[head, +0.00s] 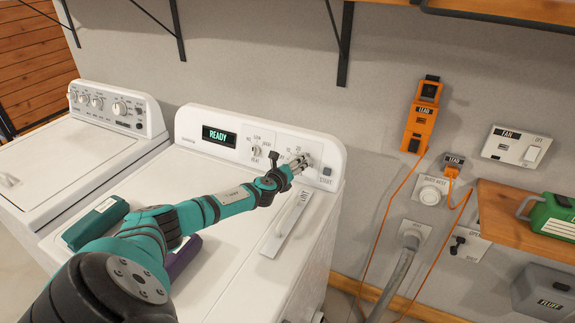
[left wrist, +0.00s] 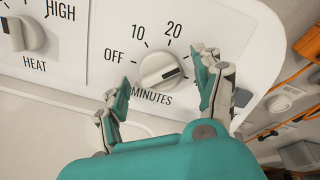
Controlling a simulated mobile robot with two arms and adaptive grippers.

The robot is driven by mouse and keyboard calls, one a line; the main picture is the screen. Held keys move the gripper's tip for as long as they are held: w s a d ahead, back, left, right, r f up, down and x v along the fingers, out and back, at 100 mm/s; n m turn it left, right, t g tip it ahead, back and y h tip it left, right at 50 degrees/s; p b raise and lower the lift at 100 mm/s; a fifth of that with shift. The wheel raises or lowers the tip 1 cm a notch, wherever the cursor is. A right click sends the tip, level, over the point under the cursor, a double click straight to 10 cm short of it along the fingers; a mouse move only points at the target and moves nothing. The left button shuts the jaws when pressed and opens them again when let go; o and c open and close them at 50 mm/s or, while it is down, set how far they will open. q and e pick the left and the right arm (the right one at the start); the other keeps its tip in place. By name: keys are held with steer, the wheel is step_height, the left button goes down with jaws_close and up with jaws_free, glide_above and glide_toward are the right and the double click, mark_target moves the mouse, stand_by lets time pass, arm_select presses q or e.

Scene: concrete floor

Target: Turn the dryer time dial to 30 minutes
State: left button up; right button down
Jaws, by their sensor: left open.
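In the head view the dial (head: 299,157) is partly hidden by my gripper. My left gripper (left wrist: 163,80) is open, one finger on each side of the dial, with gaps visible. It also shows at the panel in the head view (head: 298,164).
The HEAT knob (left wrist: 22,33) is left of the time dial. A START button (head: 327,171) is at the panel's right end. A washer (head: 70,150) stands to the left. Wall switches, orange cords and a shelf with a green case (head: 553,216) are on the right.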

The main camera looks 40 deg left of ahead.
arm_select(q)
steer(key=v, duration=1.1)
steer(key=shift+s, duration=0.35)
steer(key=shift+d, duration=0.1)
